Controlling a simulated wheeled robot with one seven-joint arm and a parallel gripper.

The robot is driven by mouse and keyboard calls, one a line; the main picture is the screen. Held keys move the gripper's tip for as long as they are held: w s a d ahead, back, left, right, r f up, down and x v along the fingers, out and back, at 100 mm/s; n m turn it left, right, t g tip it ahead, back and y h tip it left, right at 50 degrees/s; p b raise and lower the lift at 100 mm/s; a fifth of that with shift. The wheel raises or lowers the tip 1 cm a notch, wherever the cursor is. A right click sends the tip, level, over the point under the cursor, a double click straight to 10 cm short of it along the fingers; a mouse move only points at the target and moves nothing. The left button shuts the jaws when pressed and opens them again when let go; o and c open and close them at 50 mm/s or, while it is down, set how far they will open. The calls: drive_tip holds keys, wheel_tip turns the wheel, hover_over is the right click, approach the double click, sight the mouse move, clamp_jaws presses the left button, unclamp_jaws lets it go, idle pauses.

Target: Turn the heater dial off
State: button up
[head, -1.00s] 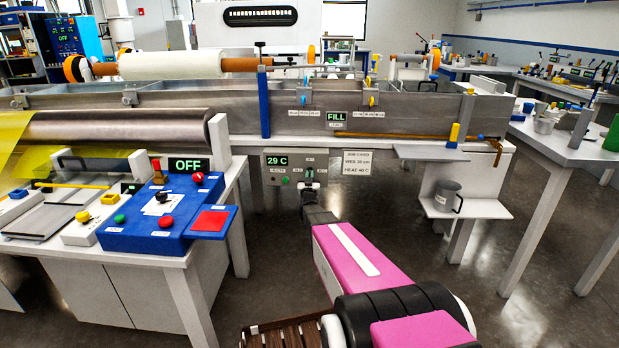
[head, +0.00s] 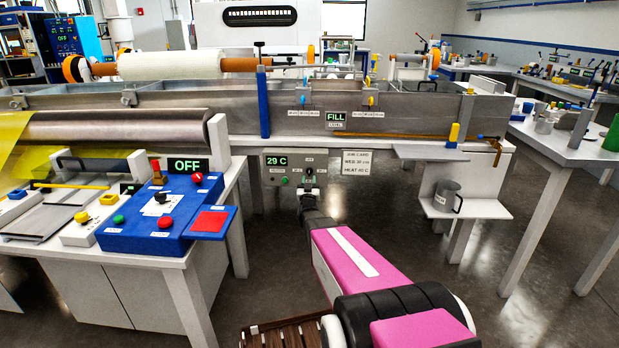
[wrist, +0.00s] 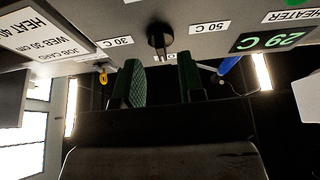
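The heater box (head: 296,165) is a grey panel under the bath, with a green 29 C display (head: 277,161). Its black heater dial (head: 308,172) sits right of the display, just beyond my gripper (head: 309,187). Another label by the dial is too small and covered to read. My gripper (wrist: 162,82) is open, its green-padded fingers apart and short of the dial, with nothing between them.
A job card (head: 356,162) is fixed right of the heater box. A blue control box (head: 160,215) on a white table stands to the left. A shelf with a grey mug (head: 446,196) is at the right. Open floor lies between.

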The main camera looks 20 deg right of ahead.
drive_tip(key=v, duration=0.8)
drive_tip(key=shift+w+a, duration=0.1)
drive_tip(key=shift+a, duration=0.05)
drive_tip(key=s+a+f+n+g+y, duration=0.3)
drive_tip(key=s+a+f+g+y, duration=0.4)
drive_tip(key=g, duration=0.3)
drive_tip(key=s+a+r+g, duration=0.1)
drive_tip(key=s+g, duration=1)
drive_tip(key=s, duration=1)
drive_tip(key=shift+a, duration=0.35)
